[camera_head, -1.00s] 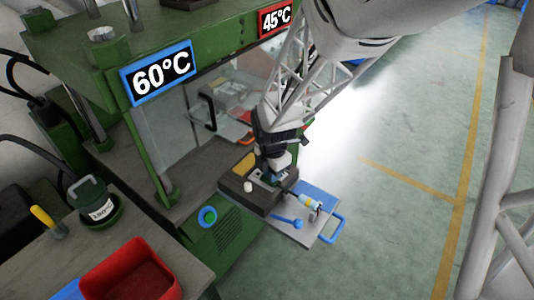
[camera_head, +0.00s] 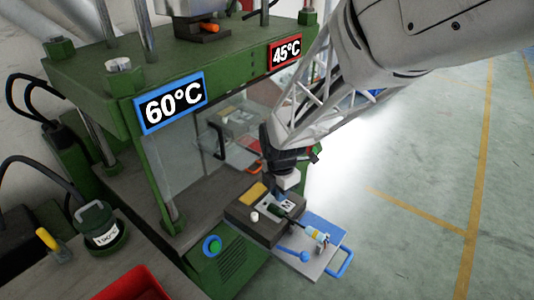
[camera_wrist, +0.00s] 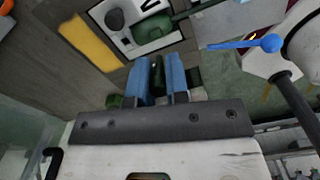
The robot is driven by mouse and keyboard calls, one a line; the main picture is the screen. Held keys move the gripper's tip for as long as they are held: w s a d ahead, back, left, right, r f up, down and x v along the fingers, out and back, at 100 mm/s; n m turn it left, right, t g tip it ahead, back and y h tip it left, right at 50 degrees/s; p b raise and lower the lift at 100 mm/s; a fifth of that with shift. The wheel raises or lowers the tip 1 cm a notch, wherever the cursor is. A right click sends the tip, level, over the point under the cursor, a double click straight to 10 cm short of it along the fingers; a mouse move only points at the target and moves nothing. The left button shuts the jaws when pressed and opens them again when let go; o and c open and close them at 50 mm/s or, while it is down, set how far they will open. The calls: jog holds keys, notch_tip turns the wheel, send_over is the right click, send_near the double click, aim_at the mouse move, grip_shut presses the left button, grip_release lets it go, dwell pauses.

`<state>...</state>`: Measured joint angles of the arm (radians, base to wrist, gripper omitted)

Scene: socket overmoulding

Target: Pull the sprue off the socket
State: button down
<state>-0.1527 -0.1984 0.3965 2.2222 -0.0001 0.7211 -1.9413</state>
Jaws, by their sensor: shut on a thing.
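My gripper (camera_wrist: 157,78) has blue fingertips, shut on a narrow dark green piece, seemingly the sprue (camera_wrist: 158,72). In the head view my gripper (camera_head: 281,197) is just above the mould block. The dark green socket (camera_wrist: 152,28) lies in the pale insert marked with a "2", just beyond the fingertips in the wrist view. It also shows in the head view (camera_head: 288,211), with a lead running toward the tray. Whether the sprue still touches the socket I cannot tell; the fingers hide much of it.
The mould block (camera_head: 262,229) has a yellow pad (camera_head: 254,192) and a white peg (camera_head: 254,217). A blue-handled tray (camera_head: 322,263) holds a blue ball-ended tool (camera_head: 294,253). The green press (camera_head: 160,90) stands close at left, with a red bin (camera_head: 140,283) in front.

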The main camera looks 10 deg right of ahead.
jog(key=shift+r, duration=0.65)
